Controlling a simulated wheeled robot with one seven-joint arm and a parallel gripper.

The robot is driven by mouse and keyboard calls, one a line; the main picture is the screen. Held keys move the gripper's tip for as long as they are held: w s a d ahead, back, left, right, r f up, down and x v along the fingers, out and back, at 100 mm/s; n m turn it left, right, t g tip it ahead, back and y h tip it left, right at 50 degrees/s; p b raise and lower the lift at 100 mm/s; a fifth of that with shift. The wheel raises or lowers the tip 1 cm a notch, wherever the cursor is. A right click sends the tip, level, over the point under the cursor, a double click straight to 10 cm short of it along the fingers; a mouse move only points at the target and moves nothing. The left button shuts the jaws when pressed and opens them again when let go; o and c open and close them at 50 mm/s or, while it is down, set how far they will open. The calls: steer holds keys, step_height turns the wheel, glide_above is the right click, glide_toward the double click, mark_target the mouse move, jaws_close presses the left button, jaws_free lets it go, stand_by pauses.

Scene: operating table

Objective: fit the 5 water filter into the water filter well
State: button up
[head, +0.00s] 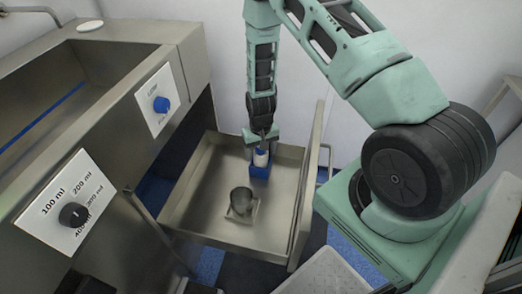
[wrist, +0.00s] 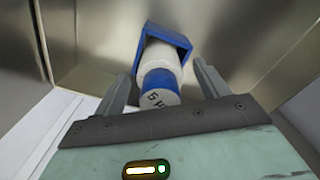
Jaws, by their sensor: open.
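The water filter (wrist: 162,72), a white cylinder with a blue band and a marked end cap, sits in a blue square holder (wrist: 179,42) in the wrist view. In the head view the white filter (head: 261,157) shows above its blue holder (head: 259,172) at the back of the open drawer. My gripper (wrist: 158,85) is open, with one finger on each side of the filter's capped end; contact is not visible. In the head view my gripper (head: 261,142) is directly above the filter. A grey metal cup on a square base (head: 241,201), possibly the filter well, stands in the drawer.
The steel drawer (head: 185,215) has raised walls around the holder and cup. Its front panel (head: 308,190) with a handle stands at right. A steel sink counter (head: 190,45) with a blue knob (head: 161,104) and a black knob (head: 73,214) is at left. The drawer floor is otherwise clear.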

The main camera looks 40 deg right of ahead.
step_height(320, 180, up, 18)
steer(key=p, duration=0.2)
steer(key=shift+f, duration=0.2)
stand_by(0.6)
